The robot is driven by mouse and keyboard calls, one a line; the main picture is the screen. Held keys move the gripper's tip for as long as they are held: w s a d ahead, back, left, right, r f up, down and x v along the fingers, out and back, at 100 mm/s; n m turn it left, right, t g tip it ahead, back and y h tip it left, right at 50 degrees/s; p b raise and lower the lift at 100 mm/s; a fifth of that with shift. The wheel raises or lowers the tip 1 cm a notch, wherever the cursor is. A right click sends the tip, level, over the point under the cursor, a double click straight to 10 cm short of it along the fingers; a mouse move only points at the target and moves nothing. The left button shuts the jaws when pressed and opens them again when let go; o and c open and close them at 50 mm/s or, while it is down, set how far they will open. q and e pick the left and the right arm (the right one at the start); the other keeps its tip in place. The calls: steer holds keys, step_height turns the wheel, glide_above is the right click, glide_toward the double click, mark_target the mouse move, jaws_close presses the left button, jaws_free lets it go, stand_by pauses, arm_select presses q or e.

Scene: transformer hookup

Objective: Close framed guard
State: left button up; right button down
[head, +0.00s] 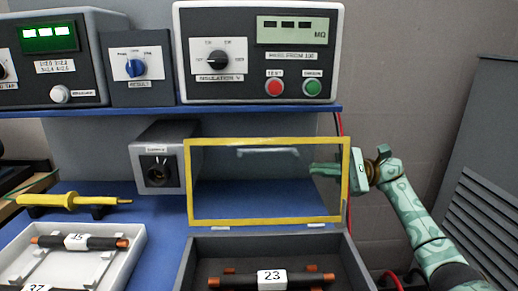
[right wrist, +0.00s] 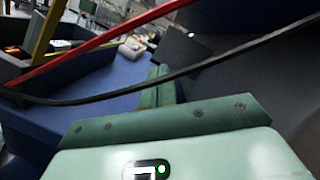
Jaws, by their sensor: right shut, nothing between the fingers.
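The framed guard (head: 266,221) is a clear panel with a yellow frame. It stands upright on hinges at the back edge of a dark grey tray (head: 190,262) in the head view. A pale handle (head: 268,153) shows near its top. My right gripper (head: 314,169) is shut and empty at the guard's right side. Its fingers show through the panel, apparently behind it, to the right of the handle. I cannot tell whether they touch the guard. In the right wrist view the green fingers (right wrist: 160,75) are together. My left gripper is not in view.
A black bar labelled 23 (head: 272,278) lies in the grey tray. A white tray (head: 135,240) and a yellow probe (head: 75,200) are at left. A grey box (head: 158,172) stands left of the guard. Red (right wrist: 95,45) and black (right wrist: 200,67) cables cross the right wrist view.

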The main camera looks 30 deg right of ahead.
mark_target(282, 157)
arm_select(q)
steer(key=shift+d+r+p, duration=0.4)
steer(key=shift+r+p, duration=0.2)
steer(key=shift+p, duration=0.4)
arm_select(e)
steer(key=a+r, duration=0.1)
steer(key=a, duration=0.2)
steer(key=w+a+r, duration=0.1)
steer(key=a+r, duration=0.1)
steer(key=a, duration=0.2)
steer(key=a+r, duration=0.2)
steer(key=a, duration=0.1)
steer(key=shift+w+a+r, duration=0.2)
steer(key=shift+w, duration=0.15)
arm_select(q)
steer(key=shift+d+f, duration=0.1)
arm_select(e)
steer(key=shift+a+n, duration=0.1)
steer(key=shift+n, duration=0.2)
